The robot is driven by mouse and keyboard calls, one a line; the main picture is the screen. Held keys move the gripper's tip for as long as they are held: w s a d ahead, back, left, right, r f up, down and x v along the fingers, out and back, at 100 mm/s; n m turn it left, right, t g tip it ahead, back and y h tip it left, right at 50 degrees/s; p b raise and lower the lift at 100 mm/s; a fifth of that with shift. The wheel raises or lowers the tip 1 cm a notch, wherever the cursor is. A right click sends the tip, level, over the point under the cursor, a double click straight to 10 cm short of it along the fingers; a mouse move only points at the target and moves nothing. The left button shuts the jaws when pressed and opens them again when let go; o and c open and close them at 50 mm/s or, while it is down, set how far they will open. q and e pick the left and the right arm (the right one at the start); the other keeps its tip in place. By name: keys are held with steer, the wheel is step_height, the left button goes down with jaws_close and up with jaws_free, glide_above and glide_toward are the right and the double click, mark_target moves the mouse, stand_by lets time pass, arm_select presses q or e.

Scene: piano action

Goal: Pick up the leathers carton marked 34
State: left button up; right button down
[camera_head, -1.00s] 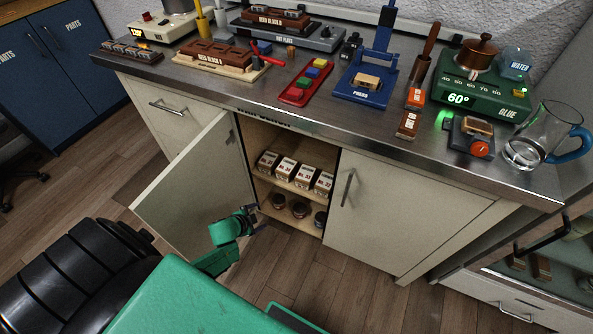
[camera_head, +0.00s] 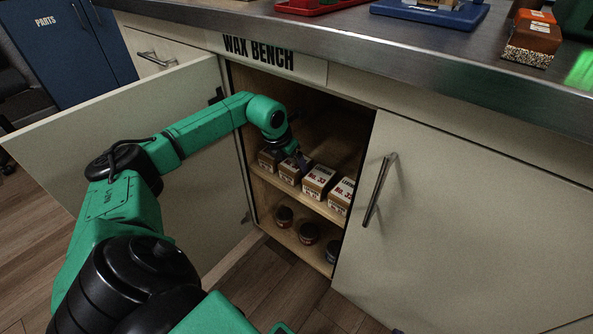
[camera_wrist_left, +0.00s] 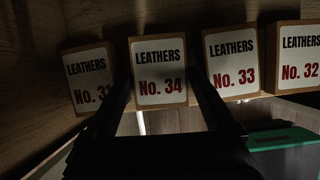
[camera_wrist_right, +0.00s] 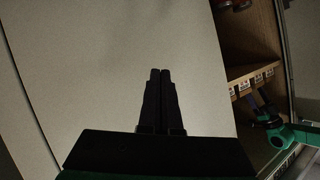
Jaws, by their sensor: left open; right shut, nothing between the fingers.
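The leathers carton marked 34 (camera_wrist_left: 160,88) is a brown box with a white label, second from left in a row on the upper shelf. It also shows in the head view (camera_head: 289,175), partly behind my gripper. My left gripper (camera_wrist_left: 158,68) is open, with one dark finger towards each side of this carton's front. Whether the fingers touch it or reach past its front I cannot tell. In the head view the left gripper (camera_head: 300,160) is inside the cabinet at the row. My right gripper (camera_wrist_right: 160,72) is shut and empty before a pale panel.
Carton 31 (camera_wrist_left: 88,75) stands close left of 34; cartons 33 (camera_wrist_left: 231,65) and 32 (camera_wrist_left: 300,57) stand to its right. Jars (camera_head: 307,232) sit on the lower shelf (camera_head: 296,246). The open door (camera_head: 120,105) is left of my arm, a closed door (camera_head: 460,200) right.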

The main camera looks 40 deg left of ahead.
arm_select(q)
steer(key=shift+x, duration=0.95)
steer(key=shift+r, duration=0.15)
steer(key=c, duration=1)
steer(key=shift+c, duration=0.3)
steer(key=shift+r, duration=0.1)
